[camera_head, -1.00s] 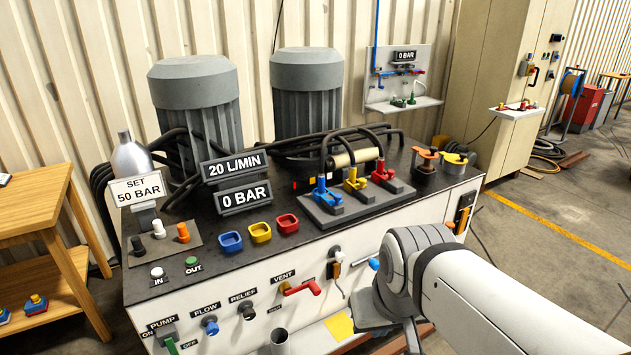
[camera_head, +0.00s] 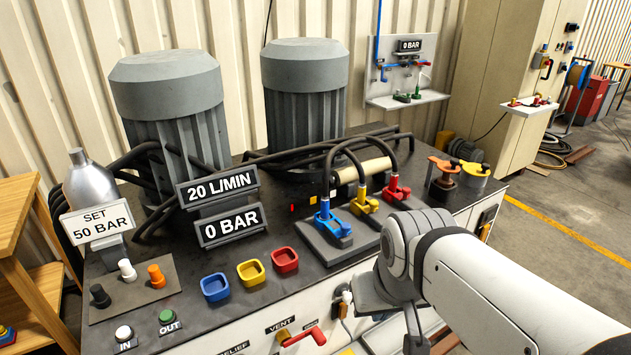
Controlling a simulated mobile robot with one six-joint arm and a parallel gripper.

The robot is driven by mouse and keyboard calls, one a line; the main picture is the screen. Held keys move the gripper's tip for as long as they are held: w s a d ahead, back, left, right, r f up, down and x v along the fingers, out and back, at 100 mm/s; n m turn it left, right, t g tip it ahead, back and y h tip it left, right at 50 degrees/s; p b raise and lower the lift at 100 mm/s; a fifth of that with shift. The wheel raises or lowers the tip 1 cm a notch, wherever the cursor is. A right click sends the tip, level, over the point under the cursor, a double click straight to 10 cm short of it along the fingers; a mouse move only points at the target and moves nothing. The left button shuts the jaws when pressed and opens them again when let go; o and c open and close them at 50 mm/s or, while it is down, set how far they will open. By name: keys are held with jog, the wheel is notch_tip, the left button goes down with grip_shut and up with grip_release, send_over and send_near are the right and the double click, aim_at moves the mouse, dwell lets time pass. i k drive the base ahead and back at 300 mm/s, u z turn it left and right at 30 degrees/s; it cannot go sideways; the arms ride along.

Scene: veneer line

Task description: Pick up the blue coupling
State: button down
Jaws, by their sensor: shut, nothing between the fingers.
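A blue coupling (camera_head: 328,218) sits at the left end of a row on a dark grey block (camera_head: 312,236) on the bench top. A black hose runs up from it. A yellow coupling (camera_head: 364,202) and a red coupling (camera_head: 396,189) stand to its right, also with hoses. My white arm reaches in from the lower right, and its rounded joint is in front of the block's right part, apart from the blue coupling in the picture. My gripper's fingers cannot be made out.
Blue (camera_head: 215,288), yellow (camera_head: 251,272) and red (camera_head: 285,260) cups stand on the bench's front part. Display boxes (camera_head: 228,225) stand left of the block. An orange-topped fitting (camera_head: 443,172) stands to the right. Two large grey motors (camera_head: 168,90) stand behind.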

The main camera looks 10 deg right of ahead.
aim_at(325, 216)
jog(key=z, duration=0.05)
jog(key=i, duration=0.25)
jog(key=u, duration=1.55)
jog(key=k, duration=1.7)
jog(key=z, duration=1)
jog(key=i, duration=1.7)
jog(key=z, duration=0.05)
